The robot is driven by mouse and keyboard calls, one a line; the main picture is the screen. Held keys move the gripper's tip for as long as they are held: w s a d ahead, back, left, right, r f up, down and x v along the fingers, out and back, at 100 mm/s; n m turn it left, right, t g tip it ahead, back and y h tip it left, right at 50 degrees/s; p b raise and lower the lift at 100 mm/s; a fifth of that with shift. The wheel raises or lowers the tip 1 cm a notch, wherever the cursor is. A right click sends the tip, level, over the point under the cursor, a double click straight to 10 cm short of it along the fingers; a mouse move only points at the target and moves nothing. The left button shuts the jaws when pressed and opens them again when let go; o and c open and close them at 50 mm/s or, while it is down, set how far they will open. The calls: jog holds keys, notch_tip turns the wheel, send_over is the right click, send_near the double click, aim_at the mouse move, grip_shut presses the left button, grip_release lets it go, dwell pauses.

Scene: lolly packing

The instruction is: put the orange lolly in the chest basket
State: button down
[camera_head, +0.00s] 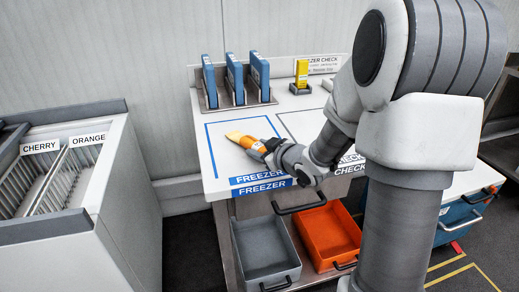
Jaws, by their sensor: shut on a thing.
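My gripper (264,147) is low over the white worktop, inside the blue-outlined area marked FREEZER. It is shut on the orange lolly (243,139), a flat orange piece with a paler yellow far end that points left and away. I cannot tell whether the lolly touches the worktop. The open chest (55,228) stands at the left, apart from the worktop. Inside it are wire baskets labelled CHERRY (40,147) and ORANGE (88,139). The basket bottoms are hard to see.
Several blue upright packs (235,78) stand in a rack at the worktop's back, beside a yellow device (302,73). Below the front edge are a grey bin (265,250) and an orange-red bin (328,235). A floor gap separates chest and worktop. My arm hides the right side.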

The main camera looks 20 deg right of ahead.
jog(key=shift+f, duration=0.2)
jog(key=shift+c, duration=1.9)
grip_release()
jog(key=shift+r, duration=0.1)
